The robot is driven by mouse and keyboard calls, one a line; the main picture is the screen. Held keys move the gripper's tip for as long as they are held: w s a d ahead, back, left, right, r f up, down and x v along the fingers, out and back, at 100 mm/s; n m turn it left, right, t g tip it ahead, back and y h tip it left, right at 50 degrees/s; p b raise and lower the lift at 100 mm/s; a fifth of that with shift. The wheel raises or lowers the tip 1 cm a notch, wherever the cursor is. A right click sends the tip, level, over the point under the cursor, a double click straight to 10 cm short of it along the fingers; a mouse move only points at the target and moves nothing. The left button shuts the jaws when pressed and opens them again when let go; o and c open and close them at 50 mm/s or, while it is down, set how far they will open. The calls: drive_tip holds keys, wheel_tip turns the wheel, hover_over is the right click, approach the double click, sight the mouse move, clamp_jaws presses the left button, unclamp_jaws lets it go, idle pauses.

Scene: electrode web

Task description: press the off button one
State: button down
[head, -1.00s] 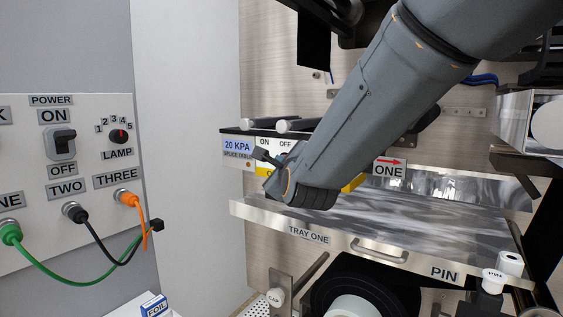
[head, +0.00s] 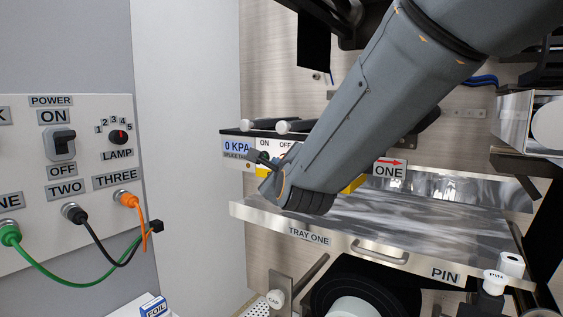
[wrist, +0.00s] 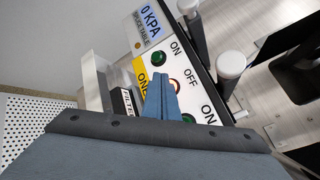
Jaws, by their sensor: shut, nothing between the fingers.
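The off button (wrist: 176,85), with a red-brown ring, is on the white button panel beside the OFF label (wrist: 190,75) in the wrist view. My gripper (wrist: 162,80) is shut and empty, its fingertips over the panel beside this button, covering part of it. I cannot tell whether they touch it. A green ON button (wrist: 159,57) lies just beyond the tips, and another green button (wrist: 188,118) lies to the right of the fingers. The yellow ONE label (wrist: 141,78) is left of them. The display (wrist: 150,22) reads 0 KPA. In the head view my arm hides most of the panel.
Two light-capped rollers (wrist: 231,64) stand close to the right of the panel in the wrist view. Tray one (head: 310,236) is below my arm in the head view. A power panel (head: 100,125) with cables is at the left.

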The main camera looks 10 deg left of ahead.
drive_tip(key=shift+s, duration=0.1)
drive_tip(key=shift+s+a+p, duration=0.1)
drive_tip(key=shift+s+a, duration=0.2)
drive_tip(key=shift+s, duration=0.45)
drive_tip(key=shift+s+a+p, duration=0.1)
drive_tip(key=shift+s+a, duration=0.25)
drive_tip(key=shift+s, duration=0.4)
drive_tip(key=shift+s+a+p, duration=0.1)
drive_tip(key=shift+s+a, duration=0.2)
drive_tip(key=shift+s, duration=0.45)
drive_tip(key=shift+a, duration=0.1)
